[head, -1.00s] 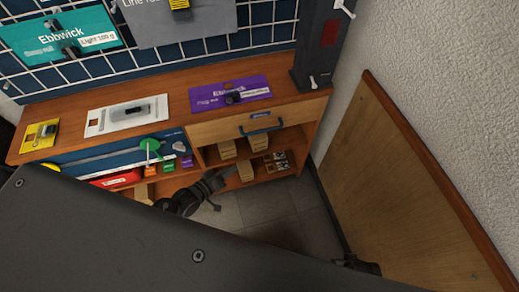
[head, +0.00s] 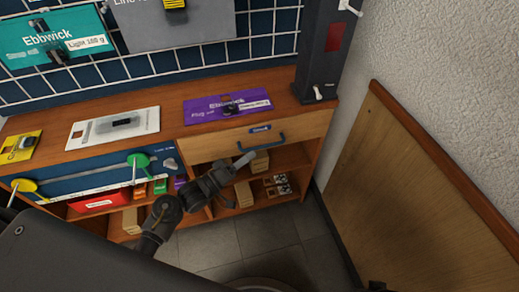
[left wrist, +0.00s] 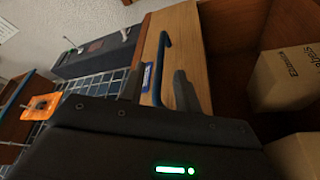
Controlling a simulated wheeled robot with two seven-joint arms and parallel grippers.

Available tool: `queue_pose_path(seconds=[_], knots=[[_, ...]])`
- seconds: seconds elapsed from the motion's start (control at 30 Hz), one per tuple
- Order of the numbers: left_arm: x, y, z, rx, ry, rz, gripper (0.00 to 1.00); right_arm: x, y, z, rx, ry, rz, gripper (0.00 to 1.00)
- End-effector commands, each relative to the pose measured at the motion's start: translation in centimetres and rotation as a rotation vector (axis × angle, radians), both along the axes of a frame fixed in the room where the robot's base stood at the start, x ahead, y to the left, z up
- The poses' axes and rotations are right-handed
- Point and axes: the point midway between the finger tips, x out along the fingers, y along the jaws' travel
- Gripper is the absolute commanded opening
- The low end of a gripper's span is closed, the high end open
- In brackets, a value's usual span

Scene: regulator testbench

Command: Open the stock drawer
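The stock drawer (head: 215,147) is the wooden drawer at the right of the bench, under the worktop. Its front looks flush and shut, with a small blue label (head: 260,128) and a dark blue bar handle (head: 262,143). My left gripper (head: 244,160) is just in front of and below the handle. In the left wrist view, my left gripper (left wrist: 156,88) is open, and the handle (left wrist: 160,62) runs between the lines of its two fingers against the drawer front (left wrist: 184,45). Contact with the handle cannot be told. My right gripper does not show clearly.
An open shelf below the drawer holds cardboard boxes (head: 244,194). A purple card (head: 228,106) lies on the worktop (head: 172,112). A dark upright unit (head: 325,55) stands at the right end. A wooden panel (head: 415,190) lines the right wall. The tiled floor (head: 265,235) before the shelf is clear.

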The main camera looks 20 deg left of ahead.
Motion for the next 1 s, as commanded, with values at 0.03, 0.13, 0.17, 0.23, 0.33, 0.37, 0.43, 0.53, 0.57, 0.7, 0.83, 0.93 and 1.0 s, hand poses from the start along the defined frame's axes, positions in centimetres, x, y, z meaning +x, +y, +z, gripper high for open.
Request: queue_pose_path(seconds=[0.03, 0.13, 0.17, 0.23, 0.33, 0.37, 0.43, 0.53, 0.57, 0.7, 0.83, 0.93, 1.0], knots=[[0.8, -0.6, 0.2, -0.002, -0.002, 0.001, 0.33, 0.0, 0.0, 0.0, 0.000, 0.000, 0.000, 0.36], [2.0, -1.6, 0.5, 0.000, -0.002, 0.001, 0.33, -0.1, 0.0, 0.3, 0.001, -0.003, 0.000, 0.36], [2.4, -1.8, 0.6, -0.001, -0.002, 0.001, 0.33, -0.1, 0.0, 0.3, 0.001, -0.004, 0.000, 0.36], [3.0, -2.3, 0.7, 0.000, -0.001, 0.001, 0.33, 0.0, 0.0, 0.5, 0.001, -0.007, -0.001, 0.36], [3.6, -2.7, 0.9, 0.001, 0.000, 0.002, 0.33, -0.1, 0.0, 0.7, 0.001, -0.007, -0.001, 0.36], [3.7, -2.8, 0.9, 0.001, 0.000, 0.002, 0.33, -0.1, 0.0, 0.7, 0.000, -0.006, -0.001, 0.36], [3.8, -3.0, 1.0, 0.001, 0.000, 0.002, 0.33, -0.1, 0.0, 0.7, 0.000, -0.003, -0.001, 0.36], [3.9, -3.0, 1.0, 0.002, 0.001, 0.001, 0.33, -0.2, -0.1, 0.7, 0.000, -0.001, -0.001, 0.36], [3.9, -3.0, 1.0, 0.002, 0.001, 0.001, 0.33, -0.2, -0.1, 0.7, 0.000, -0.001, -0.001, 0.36], [3.9, -3.0, 1.0, 0.002, 0.001, 0.001, 0.31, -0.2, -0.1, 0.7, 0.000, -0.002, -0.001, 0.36], [3.9, -3.0, 1.0, 0.002, 0.001, 0.001, 0.14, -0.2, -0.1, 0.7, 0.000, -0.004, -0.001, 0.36], [3.9, -3.0, 1.0, 0.002, 0.001, 0.001, 0.01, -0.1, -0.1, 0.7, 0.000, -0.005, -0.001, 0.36], [3.9, -3.0, 1.0, 0.002, 0.001, 0.001, 0.00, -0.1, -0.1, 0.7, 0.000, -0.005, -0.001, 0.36]])
